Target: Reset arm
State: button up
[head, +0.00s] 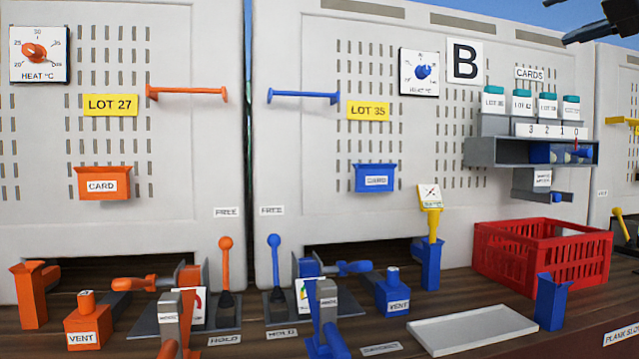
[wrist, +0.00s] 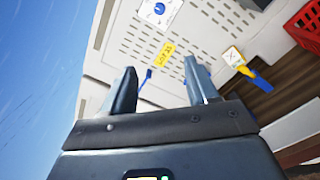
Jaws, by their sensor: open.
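My gripper (wrist: 160,88) is open and empty in the wrist view, its two fingers spread apart in the air. Between and beyond the fingers are the blue panel's yellow LOT 35 label (wrist: 165,53) and blue bar (wrist: 147,76). The view is tilted, with sky at the left. In the head view only a dark part of my arm (head: 605,22) shows at the top right corner, high above the bench.
A red crate (head: 540,285), a white tray (head: 470,330) and a blue post with a yellow-handled card (head: 430,235) stand on the bench at the right. Orange and blue levers (head: 274,270) rise at the front. A grey shelf (head: 500,152) juts from the wall.

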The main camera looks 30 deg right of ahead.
jog(key=w+a+f+m+t, duration=0.1)
jog(key=w+f+m, duration=0.2)
jog(key=f, duration=0.4)
jog(key=w+f+m+t+y, duration=0.1)
jog(key=w+f+m, duration=0.3)
jog(key=f, duration=0.3)
jog(key=w+a+f+m+t, duration=0.1)
jog(key=w+f+m, duration=0.2)
jog(key=f, duration=0.4)
jog(key=a+f+m+g+h, duration=0.1)
jog(key=a+f+m, duration=0.45)
jog(key=f, duration=0.65)
jog(key=a+f+m+g, duration=0.1)
jog(key=a+f+m, duration=0.3)
jog(key=a+f, duration=0.55)
jog(key=s+a+f+m+g, duration=0.1)
jog(key=s+a+f+m, duration=0.1)
jog(key=s+a+f, duration=0.45)
jog(key=s+a+f+m+g, duration=0.15)
jog(key=s+a+f, duration=0.25)
jog(key=s+f, duration=0.55)
jog(key=s+a+f+y, duration=0.1)
jog(key=s+a+y, duration=0.1)
jog(key=s, duration=0.8)
jog(key=s+a+f+g+y, duration=0.1)
jog(key=s+a, duration=0.4)
jog(key=s, duration=0.5)
jog(key=shift+f+y, duration=0.5)
jog(key=shift+f, duration=0.25)
